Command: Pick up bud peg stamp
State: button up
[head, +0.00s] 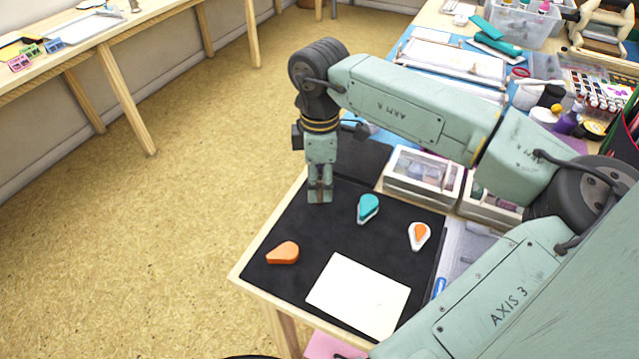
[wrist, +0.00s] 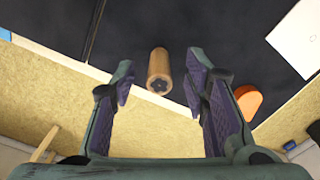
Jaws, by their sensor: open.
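The bud peg stamp is a small wooden cylinder (wrist: 158,65) with a dark mark on its near end, seen in the wrist view on the black mat (wrist: 225,35). I cannot tell for sure whether it stands or lies. My gripper (head: 320,197) points down over the far left part of the mat in the head view. In the wrist view my gripper (wrist: 160,78) is open, with the peg in line with the gap between its fingertips and no visible contact. The peg does not show in the head view, where my gripper seems to hide it.
On the mat are an orange teardrop inkpad (head: 283,252), a teal one (head: 368,208), a white-and-orange one (head: 419,236) and a white card (head: 358,295). Windowed boxes (head: 424,176) stand to the right. The table's wooden edge (head: 262,232) is close on the left.

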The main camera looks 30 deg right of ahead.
jog(key=shift+f, duration=0.9)
jog(key=c, duration=0.9)
jog(key=shift+r, duration=0.15)
jog(key=shift+c, duration=0.2)
